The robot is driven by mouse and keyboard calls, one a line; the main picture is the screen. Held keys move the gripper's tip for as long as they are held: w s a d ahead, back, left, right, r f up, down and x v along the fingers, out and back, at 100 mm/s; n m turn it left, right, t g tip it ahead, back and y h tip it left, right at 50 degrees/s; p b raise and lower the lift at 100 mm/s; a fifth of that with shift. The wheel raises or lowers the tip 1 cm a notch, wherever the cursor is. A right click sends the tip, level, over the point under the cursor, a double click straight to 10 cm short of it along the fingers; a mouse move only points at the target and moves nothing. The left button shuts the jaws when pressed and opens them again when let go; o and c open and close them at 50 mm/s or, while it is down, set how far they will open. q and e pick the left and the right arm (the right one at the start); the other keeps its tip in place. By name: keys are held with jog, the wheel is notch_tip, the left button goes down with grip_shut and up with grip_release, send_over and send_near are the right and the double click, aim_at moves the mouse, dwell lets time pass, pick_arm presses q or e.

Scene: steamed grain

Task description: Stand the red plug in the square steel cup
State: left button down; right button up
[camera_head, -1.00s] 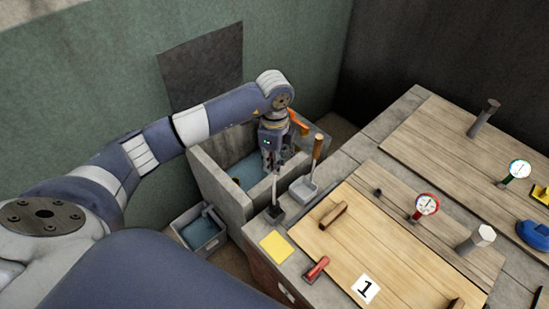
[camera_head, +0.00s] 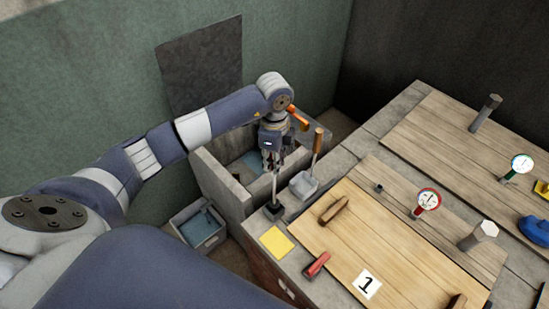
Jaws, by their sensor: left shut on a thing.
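The red plug seems to be the red piece (camera_head: 317,264) lying on its side near the front edge of the bench. The open square grey vessel (camera_head: 303,185) is probably the square steel cup; a wooden-handled tool rises at its far side, and its inside is hard to make out. My left gripper (camera_head: 270,165) points down and is shut on a thin pale rod (camera_head: 274,188). The rod runs down to a dark square block (camera_head: 275,210) at the bench's left edge; whether they are joined is unclear. My right gripper is not in view.
A stone trough (camera_head: 226,186) with bluish contents stands behind the rod. A grey bin (camera_head: 203,229) is lower left. A yellow pad (camera_head: 277,242), a wooden block (camera_head: 334,209) and a red-rimmed gauge (camera_head: 428,200) are on the bench. The front board has free room.

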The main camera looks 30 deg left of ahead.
pick_arm(q)
jog(key=shift+f, duration=0.15)
jog(key=shift+f+b, duration=0.55)
jog(key=shift+b, duration=0.05)
jog(key=shift+f+b, duration=0.7)
jog(key=shift+f, duration=0.3)
jog(key=c, duration=1.4)
grip_release()
jog(key=shift+o, duration=0.2)
notch_tip(320, 180, up, 12)
